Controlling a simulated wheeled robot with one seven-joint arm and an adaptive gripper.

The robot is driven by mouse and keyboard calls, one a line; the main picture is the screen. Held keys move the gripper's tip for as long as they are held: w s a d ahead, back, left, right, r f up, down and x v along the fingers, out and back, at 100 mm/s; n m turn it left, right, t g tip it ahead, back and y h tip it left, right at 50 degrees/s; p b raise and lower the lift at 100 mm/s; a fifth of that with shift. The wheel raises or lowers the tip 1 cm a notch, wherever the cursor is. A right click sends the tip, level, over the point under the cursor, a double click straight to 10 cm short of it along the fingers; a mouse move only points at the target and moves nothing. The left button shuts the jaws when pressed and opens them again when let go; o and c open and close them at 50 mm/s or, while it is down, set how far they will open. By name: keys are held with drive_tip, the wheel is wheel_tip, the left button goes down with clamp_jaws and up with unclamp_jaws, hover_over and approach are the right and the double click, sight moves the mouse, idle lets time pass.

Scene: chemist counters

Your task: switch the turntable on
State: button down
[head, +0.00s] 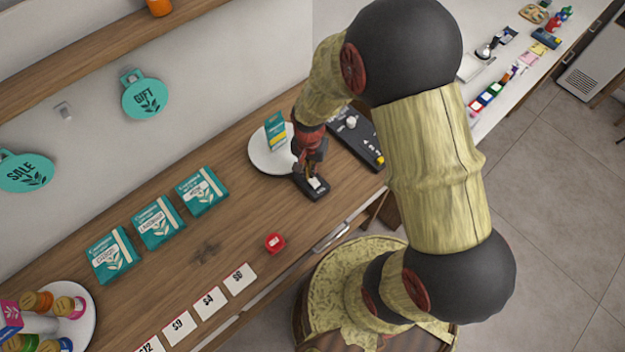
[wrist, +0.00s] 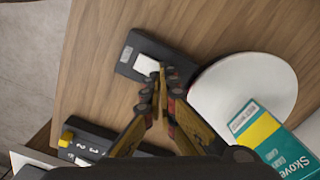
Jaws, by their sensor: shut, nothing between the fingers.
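The turntable (head: 259,160) is a white round disc on the wooden counter, with a teal and yellow box (head: 275,131) standing on it. It also shows in the wrist view (wrist: 238,77), with the box (wrist: 272,138) at lower right. Beside the disc is a black control unit (head: 318,193) with a white rocker switch (wrist: 146,65). My gripper (head: 311,176) is shut and empty, pointing down at this unit. In the wrist view its fingertips (wrist: 163,76) are right beside the switch's edge. Whether they touch it I cannot tell.
A black keypad device (head: 355,138) with a yellow key lies behind the gripper. Several teal boxes (head: 157,222) stand left along the counter. Price cards (head: 240,279) and a red cube (head: 275,242) lie near the front edge. The counter's middle is mostly clear.

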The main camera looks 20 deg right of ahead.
drive_tip(key=shift+f+b, duration=0.5)
drive_tip(key=shift+f, duration=0.25)
idle(0.3)
drive_tip(key=shift+r+p, duration=2.65)
drive_tip(key=shift+r, duration=0.95)
